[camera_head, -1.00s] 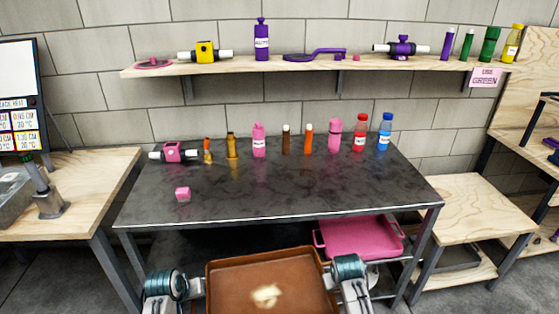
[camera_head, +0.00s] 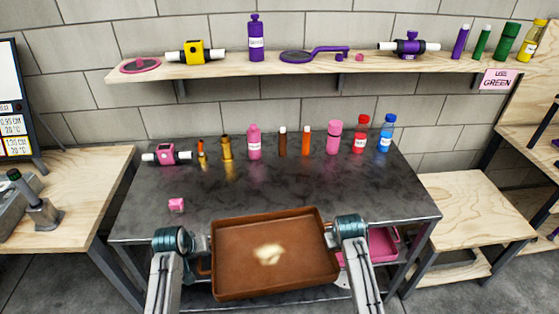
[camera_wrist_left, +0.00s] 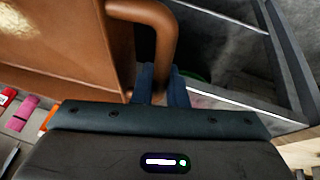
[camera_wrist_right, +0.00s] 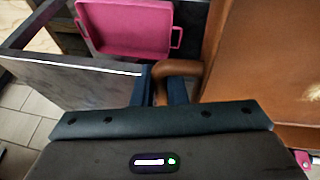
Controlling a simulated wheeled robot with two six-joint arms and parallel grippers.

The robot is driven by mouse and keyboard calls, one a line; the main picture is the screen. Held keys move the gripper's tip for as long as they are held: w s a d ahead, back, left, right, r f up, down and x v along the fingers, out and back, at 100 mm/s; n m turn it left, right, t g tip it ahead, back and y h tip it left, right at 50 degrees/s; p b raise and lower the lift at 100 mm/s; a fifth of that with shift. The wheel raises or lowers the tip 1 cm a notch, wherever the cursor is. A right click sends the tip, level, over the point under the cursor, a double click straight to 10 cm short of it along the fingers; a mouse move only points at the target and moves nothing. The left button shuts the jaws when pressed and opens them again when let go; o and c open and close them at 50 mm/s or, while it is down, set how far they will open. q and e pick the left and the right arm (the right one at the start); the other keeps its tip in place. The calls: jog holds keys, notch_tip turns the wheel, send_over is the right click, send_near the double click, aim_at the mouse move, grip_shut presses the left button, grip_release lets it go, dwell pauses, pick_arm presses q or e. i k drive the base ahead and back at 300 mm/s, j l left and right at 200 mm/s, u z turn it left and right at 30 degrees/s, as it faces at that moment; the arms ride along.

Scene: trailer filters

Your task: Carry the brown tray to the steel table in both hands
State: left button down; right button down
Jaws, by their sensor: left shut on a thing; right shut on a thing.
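The brown tray (camera_head: 240,270) is held between my two grippers in the head view, over the front edge of the steel table (camera_head: 300,205). A pale patch shows on its floor. My left gripper (camera_head: 206,254) is shut on the tray's left handle, which shows in the left wrist view (camera_wrist_left: 165,25). My right gripper (camera_head: 330,242) is shut on the right handle, which shows in the right wrist view (camera_wrist_right: 180,68). The tray's far part covers some of the table top. Whether it touches the table cannot be told.
Several bottles, including a red one (camera_head: 360,135), and a pink fitting (camera_head: 172,154) line the back. A pink tray (camera_head: 384,243) lies on the shelf below. The table's middle is clear.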

aim_at(292, 197)
jog(key=i+l, duration=0.25)
jog(key=i, duration=0.25)
jog(key=i+l, duration=0.25)
jog(key=i, duration=0.2)
